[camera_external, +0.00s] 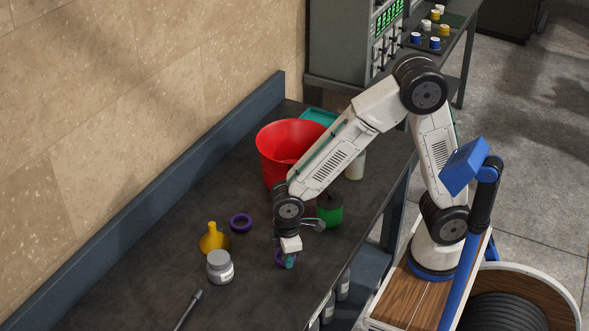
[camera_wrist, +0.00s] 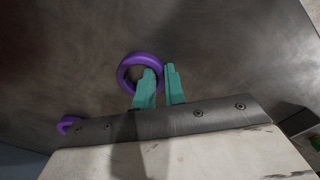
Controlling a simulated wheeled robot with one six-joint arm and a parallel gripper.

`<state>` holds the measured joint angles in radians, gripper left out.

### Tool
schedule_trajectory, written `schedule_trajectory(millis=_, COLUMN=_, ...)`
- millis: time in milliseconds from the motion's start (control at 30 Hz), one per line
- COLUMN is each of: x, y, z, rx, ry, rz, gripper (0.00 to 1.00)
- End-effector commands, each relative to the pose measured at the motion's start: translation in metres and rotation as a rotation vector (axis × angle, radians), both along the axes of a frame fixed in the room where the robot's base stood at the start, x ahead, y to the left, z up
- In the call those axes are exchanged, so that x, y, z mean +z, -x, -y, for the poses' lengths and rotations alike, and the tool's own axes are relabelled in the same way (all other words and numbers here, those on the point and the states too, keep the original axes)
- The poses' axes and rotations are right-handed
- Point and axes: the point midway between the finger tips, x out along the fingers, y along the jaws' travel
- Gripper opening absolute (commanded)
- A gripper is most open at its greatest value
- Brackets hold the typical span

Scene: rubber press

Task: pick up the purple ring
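A purple ring (camera_wrist: 126,70) lies in front of my fingers in the wrist view. My gripper (camera_wrist: 159,77) has two teal fingers set close together with a narrow gap. The left finger overlaps the ring's opening and the right finger is just outside its right rim, which shows between the tips. I cannot tell whether they touch it. In the external view this ring (camera_external: 278,258) is partly hidden by my gripper (camera_external: 290,262), low over the bench. A second purple ring (camera_external: 241,222) lies flat farther back, near the yellow funnel; it also shows in the wrist view (camera_wrist: 68,124).
A yellow funnel (camera_external: 213,239) and a grey jar (camera_external: 220,267) stand to the left. A red bucket (camera_external: 280,150), a green container (camera_external: 330,209) and a white bottle (camera_external: 355,165) stand behind. A dark rod (camera_external: 188,309) lies near the front. The bench (camera_external: 120,285) is bare at front left.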

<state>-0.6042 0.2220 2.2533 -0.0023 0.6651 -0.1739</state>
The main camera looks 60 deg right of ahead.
Motion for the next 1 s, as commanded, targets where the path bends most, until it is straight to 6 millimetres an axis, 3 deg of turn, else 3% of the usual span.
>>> schedule_trajectory(millis=467, x=0.004, y=0.0, z=0.0, rx=0.0, ry=-0.001, rz=0.001, gripper=0.0)
schedule_trajectory(millis=1000, x=0.094, y=-0.001, z=-0.001, rx=0.001, ry=-0.002, rz=0.001, gripper=0.0)
